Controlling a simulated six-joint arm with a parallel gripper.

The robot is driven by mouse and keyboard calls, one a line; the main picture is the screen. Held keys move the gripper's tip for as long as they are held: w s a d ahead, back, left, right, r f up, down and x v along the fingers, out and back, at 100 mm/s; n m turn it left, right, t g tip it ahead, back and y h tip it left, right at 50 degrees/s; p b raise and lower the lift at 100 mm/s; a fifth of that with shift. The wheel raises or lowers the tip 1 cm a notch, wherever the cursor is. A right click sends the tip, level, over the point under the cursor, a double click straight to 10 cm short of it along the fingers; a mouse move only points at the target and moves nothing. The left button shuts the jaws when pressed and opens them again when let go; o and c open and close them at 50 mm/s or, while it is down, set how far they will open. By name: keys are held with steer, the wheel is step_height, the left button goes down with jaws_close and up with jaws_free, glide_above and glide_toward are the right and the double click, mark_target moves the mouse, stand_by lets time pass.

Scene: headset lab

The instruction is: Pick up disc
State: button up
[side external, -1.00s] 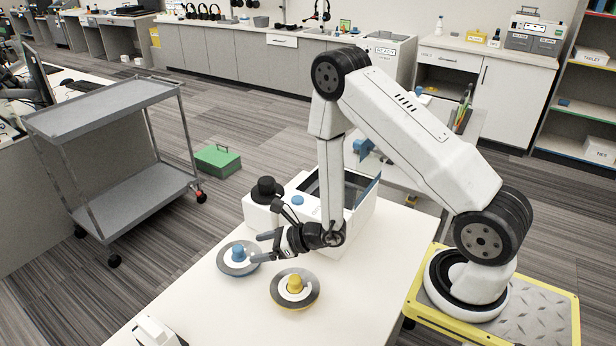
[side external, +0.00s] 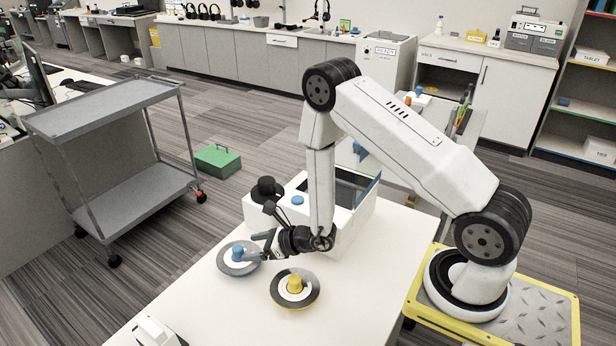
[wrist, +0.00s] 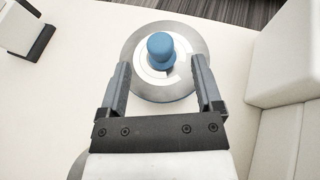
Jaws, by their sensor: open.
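A grey-rimmed disc with a white centre and a blue knob (side external: 238,252) lies on the white table; it also shows in the wrist view (wrist: 162,49). A second disc, with a dark rim and a yellow knob (side external: 294,285), lies nearer the camera to its right. My gripper (side external: 258,246) is open and low over the table beside the blue-knobbed disc. In the wrist view my gripper (wrist: 162,75) has its two fingers apart over the near part of that disc, with the blue knob just beyond and between the fingertips. Nothing is held.
A white box-shaped machine (side external: 350,213) with a black round part (side external: 267,189) and a blue button stands behind my gripper. A small white device (side external: 156,331) sits at the near table edge. The table (side external: 190,290) left of the discs is clear.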

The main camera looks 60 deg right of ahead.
mark_target(242, 249)
steer(key=shift+x, duration=2.55)
jaws_close()
